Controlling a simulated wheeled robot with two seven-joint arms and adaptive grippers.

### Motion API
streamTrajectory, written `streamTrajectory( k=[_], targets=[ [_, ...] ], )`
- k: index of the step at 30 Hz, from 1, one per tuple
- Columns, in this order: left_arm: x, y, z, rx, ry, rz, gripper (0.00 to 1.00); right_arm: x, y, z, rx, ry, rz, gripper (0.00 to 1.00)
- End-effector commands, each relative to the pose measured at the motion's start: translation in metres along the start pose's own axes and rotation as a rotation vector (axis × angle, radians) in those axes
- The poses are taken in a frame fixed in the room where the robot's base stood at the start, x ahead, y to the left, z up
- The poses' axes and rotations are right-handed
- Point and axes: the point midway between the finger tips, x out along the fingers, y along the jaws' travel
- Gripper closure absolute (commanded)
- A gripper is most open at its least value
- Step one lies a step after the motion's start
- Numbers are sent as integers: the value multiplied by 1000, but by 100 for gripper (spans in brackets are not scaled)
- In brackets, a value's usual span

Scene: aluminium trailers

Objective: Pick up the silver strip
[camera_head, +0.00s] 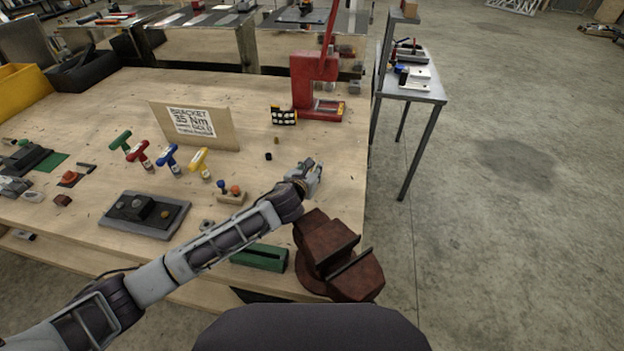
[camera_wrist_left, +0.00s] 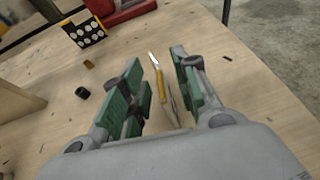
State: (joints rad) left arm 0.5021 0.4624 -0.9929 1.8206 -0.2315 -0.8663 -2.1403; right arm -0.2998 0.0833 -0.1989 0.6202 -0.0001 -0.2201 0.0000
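My left gripper (camera_head: 312,176) is above the wooden bench near its right edge, beside the red-brown vise. In the left wrist view its green-padded fingers (camera_wrist_left: 160,72) are apart, so it is open. A thin grey sliver (camera_wrist_left: 173,103), which may be the silver strip, shows in the gap between the fingers, close to the right finger. Beside it a slim yellow item (camera_wrist_left: 158,76) lies on the bench. I cannot tell whether either touches a finger. In the head view the gripper hides that spot. My right gripper is not in view.
The red-brown vise (camera_head: 335,262) stands at the bench's front right corner. A red press (camera_head: 315,88), a sign board (camera_head: 200,125), a black-and-white block (camera_head: 284,116) and a small black cylinder (camera_head: 268,156) are behind the gripper. T-handled tools (camera_head: 167,158) stand to the left.

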Motion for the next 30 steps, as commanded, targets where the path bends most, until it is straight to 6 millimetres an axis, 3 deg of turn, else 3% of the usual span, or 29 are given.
streamTrajectory(
  k=[19, 26, 30],
  targets=[
    [7, 0, 0, 0, 0, 0, 70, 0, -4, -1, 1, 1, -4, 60],
    [7, 0, 0, 0, 0, 0, 98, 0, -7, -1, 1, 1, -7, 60],
    [7, 0, 0, 0, 0, 0, 100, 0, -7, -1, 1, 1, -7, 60]
  ],
)
